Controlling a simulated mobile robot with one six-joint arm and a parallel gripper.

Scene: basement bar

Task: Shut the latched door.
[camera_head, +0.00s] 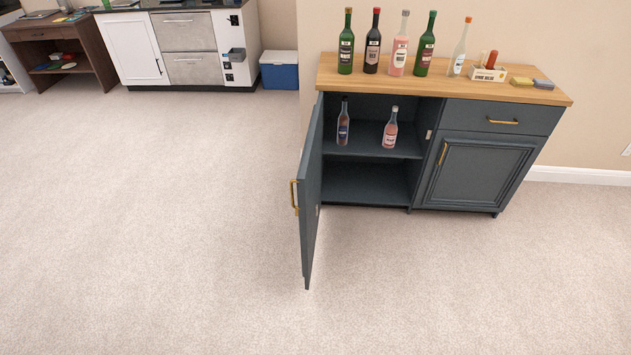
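A dark blue-grey cabinet (427,200) with a wooden top stands against the wall at the right. Its left door (311,200) is swung wide open toward me, hinged at the cabinet's left side and seen nearly edge-on. A brass handle (294,197) sits on the door's outer face, to the left. The open compartment shows a shelf (360,148) with two bottles on it, and an empty lower space. A small light piece, perhaps a latch part (429,134), shows on the middle post. The right door (480,172) is shut. My gripper is not in view.
Several bottles (400,45), a box (487,73) and small blocks stand on the cabinet top. Carpet (170,240) is clear in front and to the left. A blue cooler (279,70), white cabinets (132,48) and a brown desk (62,45) stand at the back left.

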